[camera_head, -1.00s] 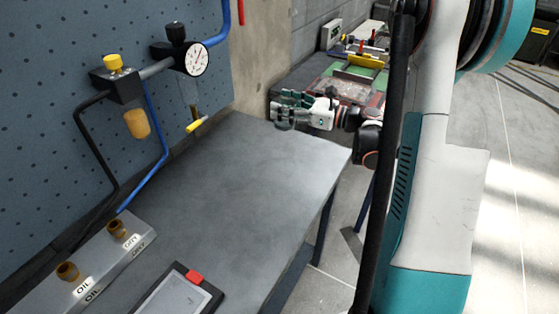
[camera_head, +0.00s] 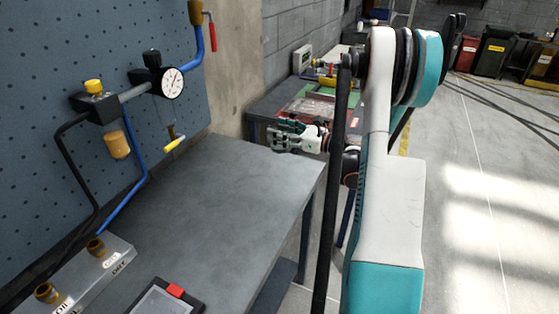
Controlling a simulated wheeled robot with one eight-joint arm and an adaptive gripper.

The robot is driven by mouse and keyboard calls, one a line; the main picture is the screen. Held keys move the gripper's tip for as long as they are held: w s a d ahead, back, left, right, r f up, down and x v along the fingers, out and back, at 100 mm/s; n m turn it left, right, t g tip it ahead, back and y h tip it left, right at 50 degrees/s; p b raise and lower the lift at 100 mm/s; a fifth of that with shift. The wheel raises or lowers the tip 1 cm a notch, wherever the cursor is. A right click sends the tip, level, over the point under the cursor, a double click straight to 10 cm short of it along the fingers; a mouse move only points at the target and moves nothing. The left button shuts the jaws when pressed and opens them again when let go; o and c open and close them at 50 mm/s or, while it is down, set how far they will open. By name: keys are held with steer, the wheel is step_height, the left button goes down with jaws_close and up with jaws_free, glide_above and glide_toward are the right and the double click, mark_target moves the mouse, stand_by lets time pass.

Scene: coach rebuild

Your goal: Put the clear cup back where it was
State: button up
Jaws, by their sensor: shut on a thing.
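My gripper (camera_head: 285,137) is beyond the far right end of the grey bench, with its fingers pointing left. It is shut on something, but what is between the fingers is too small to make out. I cannot pick out a clear cup with certainty in it. On the blue pegboard, the left filter body (camera_head: 97,105) with a yellow knob has a bare orange element (camera_head: 117,145) hanging under it. The gauge unit (camera_head: 160,78) to its right has a faint see-through part below and a yellow-tipped piece (camera_head: 174,144).
The grey bench top (camera_head: 215,195) is mostly clear. A grey block (camera_head: 112,272) with brown fittings and a dark tablet with a red tab (camera_head: 175,290) lie at its near edge. A second bench (camera_head: 262,108) with tools stands behind.

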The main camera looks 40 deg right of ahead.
step_height(320, 180, down, 10)
steer(key=b, duration=0.2)
steer(key=shift+r+b, duration=0.15)
steer(key=shift+b, duration=0.15)
steer(key=o, duration=1.2)
steer(key=shift+c, duration=0.2)
steer(key=shift+s+d, duration=0.15)
steer(key=shift+s, duration=0.1)
steer(key=p+v, duration=0.2)
steer(key=v, duration=0.9)
steer(key=shift+s, duration=0.25)
